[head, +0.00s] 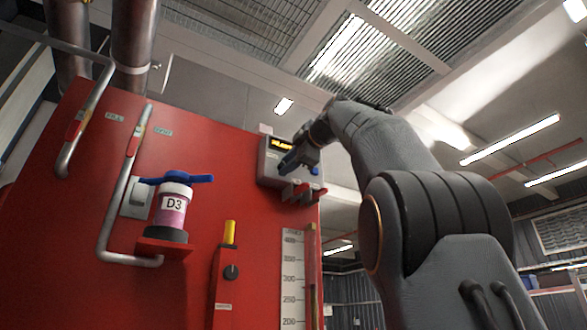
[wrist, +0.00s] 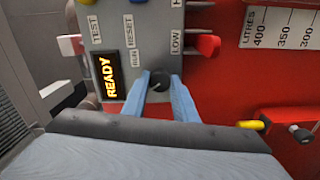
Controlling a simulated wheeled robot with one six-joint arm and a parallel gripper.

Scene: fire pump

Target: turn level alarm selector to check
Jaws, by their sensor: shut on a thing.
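A grey alarm box (head: 268,168) is fixed high on the red panel, with a lit display. The wrist view shows it close and turned sideways, with a READY display (wrist: 107,76) and the words TEST, RESET, RUN and LOW. A dark round selector knob (wrist: 160,79) sits on its face, near the word RUN. My gripper (wrist: 161,88) is shut on this knob, with one blue finger on each side. A pale mark shows on the knob, but its exact setting is hard to read. In the head view my gripper (head: 290,160) covers the knob.
A red post with a black knob (head: 231,272) and a yellow top stands lower left. A blue-handled D3 container (head: 172,210) is on a red shelf, beside grey pipes.

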